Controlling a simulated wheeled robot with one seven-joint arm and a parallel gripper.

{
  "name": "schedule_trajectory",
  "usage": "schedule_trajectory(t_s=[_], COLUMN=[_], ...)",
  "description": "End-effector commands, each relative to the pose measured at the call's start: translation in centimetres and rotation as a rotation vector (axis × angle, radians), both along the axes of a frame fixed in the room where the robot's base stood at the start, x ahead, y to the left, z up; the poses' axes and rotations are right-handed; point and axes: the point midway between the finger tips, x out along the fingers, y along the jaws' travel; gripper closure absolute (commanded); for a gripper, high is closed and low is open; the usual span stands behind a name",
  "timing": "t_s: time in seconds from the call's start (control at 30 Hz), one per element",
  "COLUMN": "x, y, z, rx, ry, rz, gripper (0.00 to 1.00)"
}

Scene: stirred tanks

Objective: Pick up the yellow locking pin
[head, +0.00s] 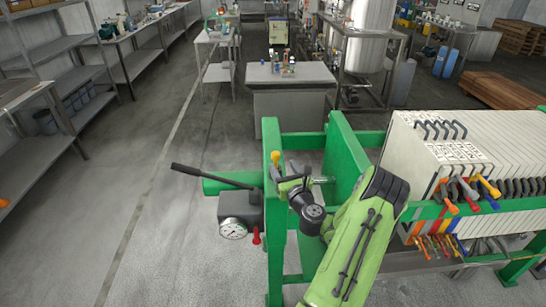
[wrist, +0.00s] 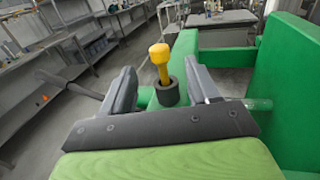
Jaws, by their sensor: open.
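The yellow locking pin (head: 275,157) stands upright at the top of the green press frame in the head view. In the wrist view the yellow locking pin (wrist: 160,62) has a round knob on a narrower shank, and its lower end sits in a dark round socket (wrist: 167,91). My gripper (wrist: 162,82) is open, with one finger on each side of the pin and socket. I see no contact between the fingers and the pin. In the head view my gripper (head: 288,176) is beside the pin, partly hidden by my own wrist.
The green frame (head: 345,150) has an upright plate close to the right of my gripper. A black lever (head: 213,177) and a pressure gauge (head: 232,229) are at the left. White filter plates (head: 465,150) stand at the right. The floor left of the frame is clear.

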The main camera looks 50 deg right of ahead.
Motion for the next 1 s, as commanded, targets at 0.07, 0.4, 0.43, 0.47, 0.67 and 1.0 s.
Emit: schedule_trajectory(t_s=[0.07, 0.4, 0.43, 0.47, 0.67, 1.0], x=[1.3, 5.6, 6.0, 6.2, 6.6, 6.6], y=[-0.8, -3.5, -3.8, -4.0, -4.3, -4.3], z=[0.4, 0.1, 0.0, 0.0, -0.2, -0.3], rx=[-0.004, -0.004, -0.004, -0.004, 0.001, 0.0], ry=[0.001, 0.0, 0.0, -0.001, -0.001, 0.0], rz=[0.003, 0.003, 0.002, 0.002, 0.001, 0.001], gripper=[0.4, 0.4, 0.4, 0.4, 0.4, 0.81])
